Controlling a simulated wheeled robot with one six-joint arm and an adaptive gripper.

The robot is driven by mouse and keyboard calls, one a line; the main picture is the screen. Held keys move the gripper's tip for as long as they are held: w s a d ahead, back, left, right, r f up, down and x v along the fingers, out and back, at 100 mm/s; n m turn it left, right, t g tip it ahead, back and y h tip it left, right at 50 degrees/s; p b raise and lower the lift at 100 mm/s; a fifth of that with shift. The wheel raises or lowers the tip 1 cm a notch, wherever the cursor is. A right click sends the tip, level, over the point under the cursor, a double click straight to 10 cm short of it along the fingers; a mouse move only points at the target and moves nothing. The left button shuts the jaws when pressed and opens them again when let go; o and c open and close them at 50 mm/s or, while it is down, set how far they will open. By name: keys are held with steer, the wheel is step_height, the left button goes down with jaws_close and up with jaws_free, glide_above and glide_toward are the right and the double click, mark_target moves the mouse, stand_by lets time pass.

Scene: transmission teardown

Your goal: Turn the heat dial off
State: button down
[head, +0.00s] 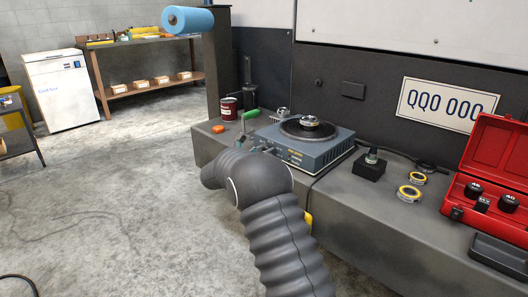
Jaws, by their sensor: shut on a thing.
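A blue-grey hot plate (327,148) with a dark round top sits on the grey bench, and a metal part rests on that top. Its front panel, with small knobs and markings, faces me. My arm's dark ribbed wrist hides the lower left of this panel. My gripper (258,149) shows only as a small piece beyond the wrist, at the left end of the panel. Its jaws are shut at the heat dial there. The dial itself is hidden, so I cannot tell its setting.
A dark red can (228,108), an orange piece (218,129) and a green-handled tool (251,114) stand left of the hot plate. A black block (369,169), yellow-ringed parts (409,193) and an open red case (496,165) lie right.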

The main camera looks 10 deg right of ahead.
stand_by(0.4)
steer(key=c, duration=0.8)
jaws_free()
steer(key=shift+s+a, duration=0.1)
steer(key=v, duration=1.1)
steer(key=shift+s+a, duration=0.2)
steer(key=shift+a, duration=0.15)
